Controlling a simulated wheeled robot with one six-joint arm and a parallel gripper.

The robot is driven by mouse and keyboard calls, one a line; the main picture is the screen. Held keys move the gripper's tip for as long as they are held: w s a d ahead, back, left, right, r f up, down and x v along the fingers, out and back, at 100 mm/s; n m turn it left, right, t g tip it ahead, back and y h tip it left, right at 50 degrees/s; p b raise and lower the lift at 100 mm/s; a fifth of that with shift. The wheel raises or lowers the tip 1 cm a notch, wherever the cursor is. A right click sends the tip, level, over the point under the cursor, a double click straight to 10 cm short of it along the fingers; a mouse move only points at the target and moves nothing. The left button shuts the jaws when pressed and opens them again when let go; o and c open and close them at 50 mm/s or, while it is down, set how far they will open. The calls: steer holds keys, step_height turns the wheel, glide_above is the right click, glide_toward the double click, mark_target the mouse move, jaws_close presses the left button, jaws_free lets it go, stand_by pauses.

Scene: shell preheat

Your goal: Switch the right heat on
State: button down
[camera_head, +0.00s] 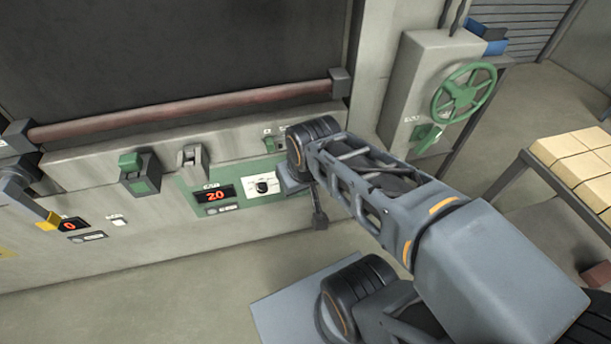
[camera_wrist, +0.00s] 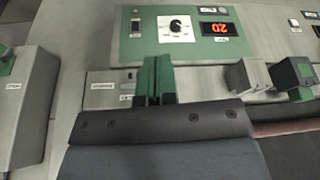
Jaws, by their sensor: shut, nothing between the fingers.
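The green control panel (camera_head: 232,195) carries a red display (camera_head: 214,194) reading 20 and a black knob on a white plate (camera_head: 262,186). In the wrist view the panel (camera_wrist: 135,45) is upside down, with the knob (camera_wrist: 176,27) and display (camera_wrist: 215,29). An upright green part (camera_wrist: 155,76), possibly a switch lever, stands just beyond my gripper (camera_wrist: 154,101). My gripper is shut and empty; whether it touches the green part is unclear. In the head view my arm hides that spot. I cannot read which control is the right heat.
A red bar handle (camera_head: 190,110) runs above. A yellow-tipped lever (camera_head: 47,219) is far left.

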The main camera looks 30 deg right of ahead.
steer(key=shift+s, duration=0.1)
steer(key=w+d+f+n+t+h+b, duration=0.3)
steer(key=w+d+f+n, duration=0.45)
steer(key=w+d, duration=0.65)
step_height(320, 180, down, 17)
steer(key=n+y, duration=0.6)
steer(key=n, duration=0.1)
steer(key=shift+s+a+b, duration=0.3)
steer(key=shift+s+b, duration=0.1)
steer(key=shift+b, duration=0.05)
